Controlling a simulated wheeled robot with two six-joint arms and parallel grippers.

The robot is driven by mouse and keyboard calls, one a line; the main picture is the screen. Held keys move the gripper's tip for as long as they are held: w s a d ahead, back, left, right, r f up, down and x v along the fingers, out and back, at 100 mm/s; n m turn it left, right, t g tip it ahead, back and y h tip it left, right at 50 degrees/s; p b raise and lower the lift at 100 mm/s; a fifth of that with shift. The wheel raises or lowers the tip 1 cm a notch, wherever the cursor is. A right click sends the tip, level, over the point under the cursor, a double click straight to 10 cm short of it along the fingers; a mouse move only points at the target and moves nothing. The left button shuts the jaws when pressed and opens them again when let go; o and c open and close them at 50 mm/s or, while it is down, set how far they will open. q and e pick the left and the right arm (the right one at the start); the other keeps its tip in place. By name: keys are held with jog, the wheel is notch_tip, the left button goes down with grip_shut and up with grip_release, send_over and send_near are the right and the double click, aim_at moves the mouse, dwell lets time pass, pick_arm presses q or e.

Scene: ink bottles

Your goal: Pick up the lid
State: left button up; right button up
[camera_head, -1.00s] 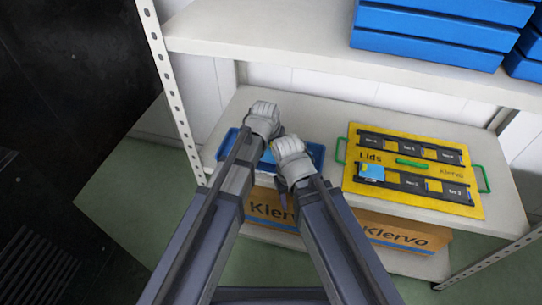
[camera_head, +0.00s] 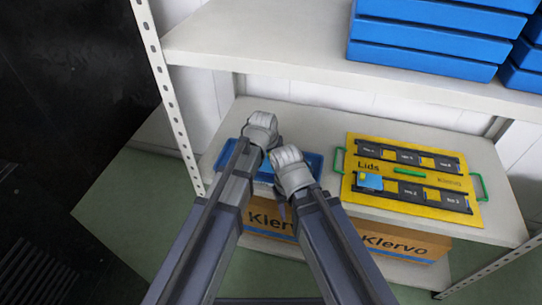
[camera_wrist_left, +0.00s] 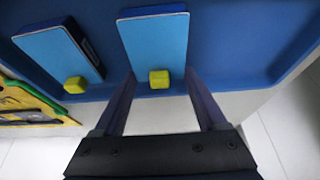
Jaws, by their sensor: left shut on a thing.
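A blue lid with a yellow knob (camera_wrist_left: 158,50) is in the left wrist view, between the fingers of my left gripper (camera_wrist_left: 160,95). The fingers are shut on it at its side edges, at the blue tray (camera_wrist_left: 245,40). A second blue lid with a yellow knob (camera_wrist_left: 62,52) is to its left in that view, apart from the fingers.
A yellow board marked "Lids" (camera_head: 400,172) with green handles lies right of the tray on the lower shelf, with one blue lid (camera_head: 369,181) on it. Klervo boxes (camera_head: 400,243) stand below. An upper shelf (camera_head: 270,40) with blue trays (camera_head: 425,45) hangs above. A perforated post (camera_head: 165,90) is at left.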

pick_arm(q)
notch_tip(320, 180, up, 10)
jog(key=p, duration=0.9)
jog(key=shift+f, duration=0.1)
jog(key=shift+d, duration=0.15)
